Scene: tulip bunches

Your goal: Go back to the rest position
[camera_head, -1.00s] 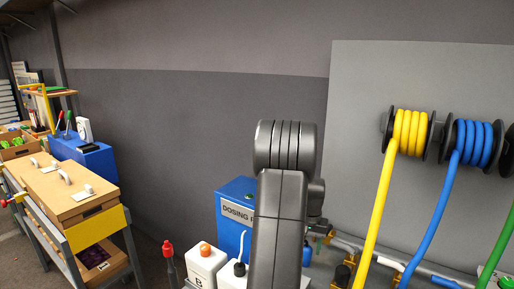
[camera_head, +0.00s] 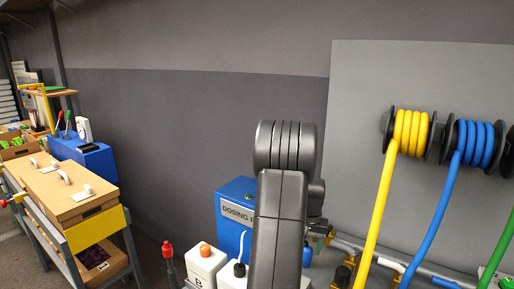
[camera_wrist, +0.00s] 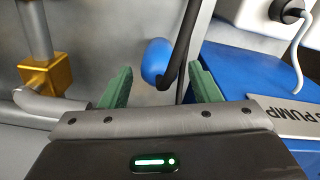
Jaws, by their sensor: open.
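My gripper (camera_wrist: 160,88) shows in the wrist view with its two green fingers spread apart. It is open and nothing sits clamped between the fingers. A blue rounded knob or bulb (camera_wrist: 156,62) and a black tube lie beyond the gap between the fingers. In the head view my arm stands upright in the middle and hides part of the blue dosing box (camera_head: 233,209). The gripper's fingers cannot be made out in the head view.
A cart with a wooden box (camera_head: 72,192) stands at left. The dark wall between is clear.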

